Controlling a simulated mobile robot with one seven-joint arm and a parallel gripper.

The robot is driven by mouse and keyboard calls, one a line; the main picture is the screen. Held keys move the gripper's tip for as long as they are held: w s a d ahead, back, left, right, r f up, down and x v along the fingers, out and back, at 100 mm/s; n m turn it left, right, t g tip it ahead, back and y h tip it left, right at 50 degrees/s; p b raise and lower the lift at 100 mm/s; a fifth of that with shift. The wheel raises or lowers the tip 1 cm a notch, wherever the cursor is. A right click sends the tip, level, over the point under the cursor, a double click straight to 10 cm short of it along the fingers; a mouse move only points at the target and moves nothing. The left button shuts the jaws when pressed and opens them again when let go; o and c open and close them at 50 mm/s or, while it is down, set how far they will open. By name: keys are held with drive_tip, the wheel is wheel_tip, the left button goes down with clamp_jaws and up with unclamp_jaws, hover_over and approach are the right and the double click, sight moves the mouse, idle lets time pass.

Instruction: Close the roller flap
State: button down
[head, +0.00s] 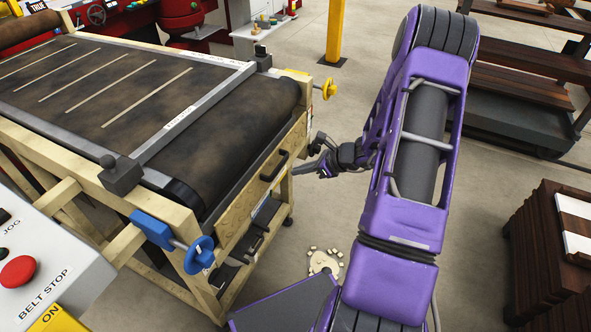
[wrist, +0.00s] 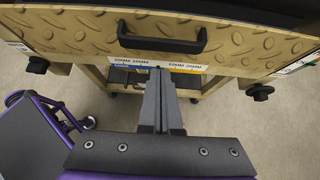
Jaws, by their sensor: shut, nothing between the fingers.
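The roller flap (head: 243,207) is a tan panel with a black bar handle (head: 274,165), at the near end of the belt conveyor, below the dark roller. In the wrist view the flap (wrist: 75,40) shows its diamond-plate face, with the handle (wrist: 160,42) at upper middle. A dark gap shows between roller and panel in the head view; I cannot tell how far the flap stands from its frame. My gripper (head: 298,170) is shut and empty, just right of the flap. In the wrist view its fingertips (wrist: 160,72) point at the flap's lower edge, below the handle.
A blue handwheel (head: 199,254) and a yellow one (head: 328,88) stick out at the conveyor's corners. A belt-stop panel (head: 40,265) is at lower left. Dark brown stacks (head: 553,250) stand at right. Open floor lies around my arm.

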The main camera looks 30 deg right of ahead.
wheel_tip(320, 180, up, 10)
drive_tip(key=s+d+p, duration=0.1)
drive_tip(key=s, duration=0.1)
drive_tip(key=shift+s+d+f, duration=0.15)
drive_tip(key=shift+s+d, duration=0.05)
drive_tip(key=shift+d, duration=0.2)
